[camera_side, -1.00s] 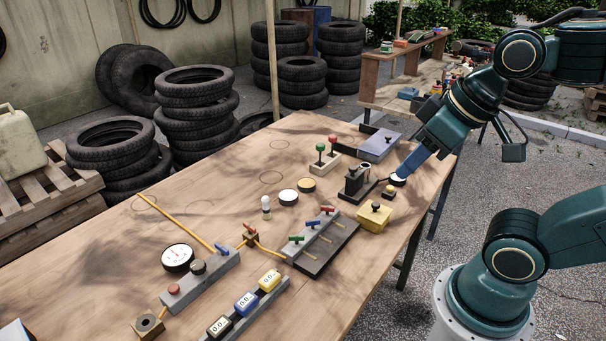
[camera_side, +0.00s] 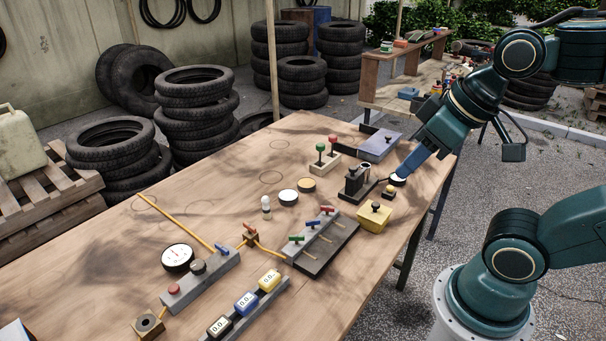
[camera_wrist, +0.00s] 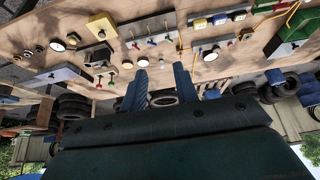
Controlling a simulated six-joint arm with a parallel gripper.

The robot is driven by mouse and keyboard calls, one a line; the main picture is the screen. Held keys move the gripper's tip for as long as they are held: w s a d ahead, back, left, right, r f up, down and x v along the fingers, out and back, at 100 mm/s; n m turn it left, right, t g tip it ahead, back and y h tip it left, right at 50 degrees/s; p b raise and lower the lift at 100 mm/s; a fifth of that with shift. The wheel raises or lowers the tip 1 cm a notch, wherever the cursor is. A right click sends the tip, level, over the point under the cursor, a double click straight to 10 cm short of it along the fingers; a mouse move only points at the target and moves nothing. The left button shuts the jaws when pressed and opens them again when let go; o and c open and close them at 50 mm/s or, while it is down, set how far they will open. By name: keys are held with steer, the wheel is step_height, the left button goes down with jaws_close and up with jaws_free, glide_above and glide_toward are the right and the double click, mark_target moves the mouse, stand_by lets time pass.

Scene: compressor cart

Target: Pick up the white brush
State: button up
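I cannot clearly make out a brush. A small upright white piece (camera_side: 266,203) stands on the wooden table (camera_side: 220,215) left of the middle in the side view; it is too small to tell whether it is the white brush. My gripper (camera_side: 403,174) is at the table's right side, far from that piece, with one blue finger showing close to a white round dial (camera_side: 398,179). In the wrist view, my gripper (camera_wrist: 161,68) has its two fingers apart with nothing seen between them.
A black block with posts (camera_side: 355,182), a small yellow-based button (camera_side: 389,191) and a yellow box (camera_side: 374,217) stand near my gripper. A purple-grey plate (camera_side: 379,145) and a red-and-green lever block (camera_side: 325,163) lie behind. Bare wood shows at the table's back left.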

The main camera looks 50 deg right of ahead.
steer(key=o, duration=0.3)
steer(key=shift+w, duration=0.1)
stand_by(0.3)
steer(key=w+d+f+n+g+y, duration=0.15)
steer(key=w+n, duration=0.35)
steer(key=w, duration=1.4)
steer(key=w+d+f+n+y, duration=0.1)
steer(key=w+d+f+n, duration=0.1)
steer(key=w+f, duration=0.5)
steer(key=w+d+f+n, duration=0.2)
steer(key=w+d+f, duration=0.1)
steer(key=w+f, duration=0.4)
step_height(320, 180, down, 2)
steer(key=shift+w+f+g+y, duration=0.25)
steer(key=shift+w+g+y, duration=0.1)
steer(key=shift+g, duration=0.1)
